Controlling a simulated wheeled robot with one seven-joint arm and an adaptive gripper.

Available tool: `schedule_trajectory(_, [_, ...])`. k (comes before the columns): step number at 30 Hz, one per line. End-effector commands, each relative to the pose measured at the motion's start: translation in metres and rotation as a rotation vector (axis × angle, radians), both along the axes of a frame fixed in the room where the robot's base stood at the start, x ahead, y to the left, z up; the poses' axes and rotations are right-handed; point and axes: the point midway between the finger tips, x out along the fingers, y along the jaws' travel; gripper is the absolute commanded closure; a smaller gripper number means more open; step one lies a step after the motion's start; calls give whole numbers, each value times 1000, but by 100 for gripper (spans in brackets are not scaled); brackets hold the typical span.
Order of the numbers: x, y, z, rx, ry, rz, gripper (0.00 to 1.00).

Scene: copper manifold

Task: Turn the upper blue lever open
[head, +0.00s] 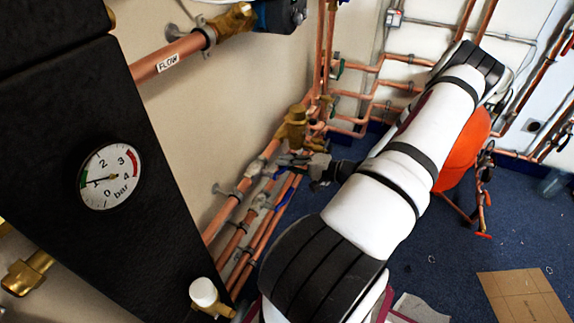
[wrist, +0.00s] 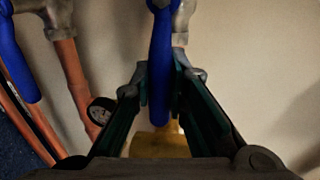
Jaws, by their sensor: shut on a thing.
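A long blue lever (wrist: 161,50) runs down the middle of the wrist view from a grey metal valve body at the top edge. My gripper (wrist: 163,88) is shut on this lever, with one dark green-lined finger on each side of it. A second blue lever (wrist: 17,60) is at the left of the wrist view, apart from my fingers, on its own copper pipe. In the head view my gripper (head: 300,165) is at the copper pipes along the wall. The levers are too small there to tell their angle.
In the head view, a black panel with a pressure gauge (head: 110,177) fills the left. An orange vessel (head: 462,148) stands behind my arm.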

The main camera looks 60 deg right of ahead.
Motion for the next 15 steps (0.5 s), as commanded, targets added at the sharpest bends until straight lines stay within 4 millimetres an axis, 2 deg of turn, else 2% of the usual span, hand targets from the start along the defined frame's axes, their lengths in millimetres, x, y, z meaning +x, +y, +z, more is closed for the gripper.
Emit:
schedule_trajectory(11, [-1,1,0,-9,-1,3,100])
schedule_trajectory(12, [-1,1,0,-9,-1,3,81])
schedule_trajectory(14, [-1,1,0,-8,-1,3,68])
schedule_trajectory(15, [0,1,0,-8,-1,3,64])
